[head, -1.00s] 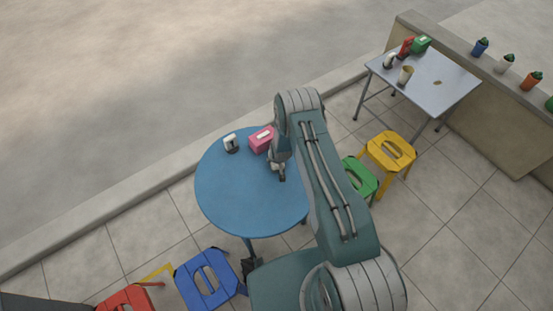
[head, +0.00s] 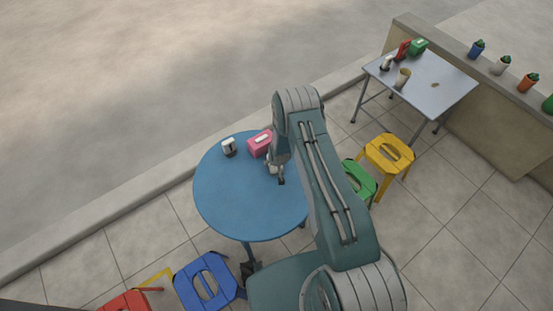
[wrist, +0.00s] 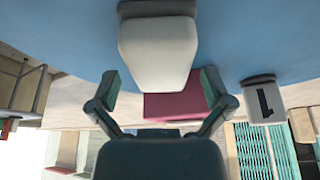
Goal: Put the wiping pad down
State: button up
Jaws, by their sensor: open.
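The wiping pad (wrist: 157,48) appears in the wrist view as a cream block with a dark grey strip at its far end, against the blue table (wrist: 60,35). My gripper (wrist: 160,82) is open, its fingertips spread on either side of the cream block's near end, with a gap on each side. In the head view, my gripper (head: 277,172) is over the right part of the round blue table (head: 240,205), partly hidden by my arm. The pad is too small to make out clearly there, and I cannot tell its contact with the table.
A pink box (head: 260,143) and a white-and-dark container (head: 229,147) stand at the table's back edge. The table's front left is clear. Blue (head: 207,283), red (head: 131,302), green (head: 361,180) and yellow (head: 389,153) stools surround it. A grey table (head: 435,85) stands back right.

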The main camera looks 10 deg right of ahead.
jog(key=w+r+v, duration=0.1)
jog(key=w+v, duration=0.1)
jog(key=v, duration=1.2)
jog(key=w+r+v, duration=0.1)
jog(key=w+v, duration=0.2)
jog(key=v, duration=1.1)
jog(key=w+r+v, duration=0.1)
jog(key=w+v, duration=0.1)
jog(key=v, duration=1.2)
jog(key=s+r, duration=0.8)
jog(key=s, duration=0.4)
jog(key=s+r+t, duration=0.1)
jog(key=s+r, duration=0.6)
jog(key=s, duration=0.5)
jog(key=shift+s+d+r, duration=0.2)
jog(key=shift+s+r, duration=0.2)
